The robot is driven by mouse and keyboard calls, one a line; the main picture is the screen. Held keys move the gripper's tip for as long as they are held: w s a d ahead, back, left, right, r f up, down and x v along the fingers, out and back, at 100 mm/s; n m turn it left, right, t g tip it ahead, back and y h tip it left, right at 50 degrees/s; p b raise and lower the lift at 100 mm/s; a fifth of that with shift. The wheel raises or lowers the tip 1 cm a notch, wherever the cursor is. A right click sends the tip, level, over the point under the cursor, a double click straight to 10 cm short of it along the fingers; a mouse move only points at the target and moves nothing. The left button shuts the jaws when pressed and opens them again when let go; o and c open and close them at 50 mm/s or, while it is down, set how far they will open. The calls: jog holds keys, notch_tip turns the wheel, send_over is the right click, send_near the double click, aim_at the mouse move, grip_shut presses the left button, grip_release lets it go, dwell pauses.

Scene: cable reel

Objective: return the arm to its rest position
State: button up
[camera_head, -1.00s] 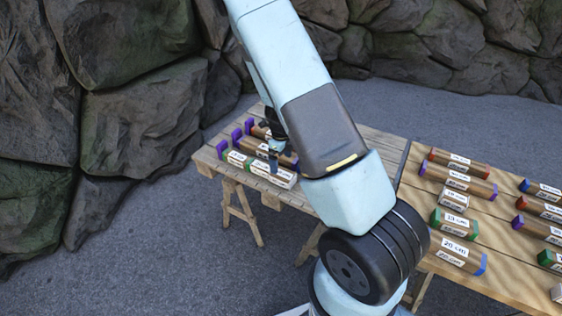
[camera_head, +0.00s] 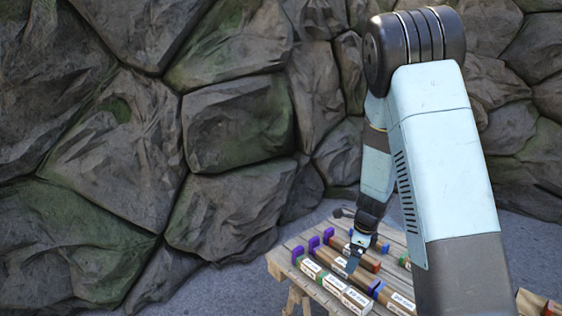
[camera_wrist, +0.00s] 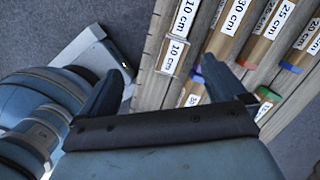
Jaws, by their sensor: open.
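My arm rises on the right of the head view, with its elbow bent high and its forearm hanging down toward a wooden table. My gripper (camera_head: 354,262) is open at the lower end, above the labelled bars on the table. In the wrist view my gripper (camera_wrist: 157,62) has its two fingers spread wide with nothing between them. A bar labelled 10 cm (camera_wrist: 174,55) lies below and beyond the fingers. How high the fingertips are above the bars is hard to tell.
The wooden table (camera_head: 281,263) holds several bars, some with purple ends (camera_head: 314,243). A rock wall (camera_head: 120,150) stands behind it. Grey ground (camera_head: 235,287) is open to the table's left. The wrist view shows a bar labelled 30 cm (camera_wrist: 234,14).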

jog(key=s+a+r+n+t+y, duration=0.1)
jog(key=s+r+n, duration=0.45)
jog(key=r, duration=0.45)
jog(key=s+a+r+n+t, duration=0.1)
jog(key=s+r+n, duration=0.45)
jog(key=r, duration=0.55)
jog(key=s+d+r+n+t+h, duration=0.1)
jog(key=s+r+n, duration=0.4)
jog(key=s, duration=0.3)
jog(key=s+d+r+n+t+h, duration=0.1)
jog(key=s+d+r+n, duration=0.1)
jog(key=s+r+n, duration=0.3)
jog(key=shift+s+r+n+t+h, duration=0.35)
jog(key=shift+s+n, duration=0.35)
jog(key=shift+s, duration=0.85)
jog(key=shift+f, duration=0.1)
jog(key=shift+c, duration=0.3)
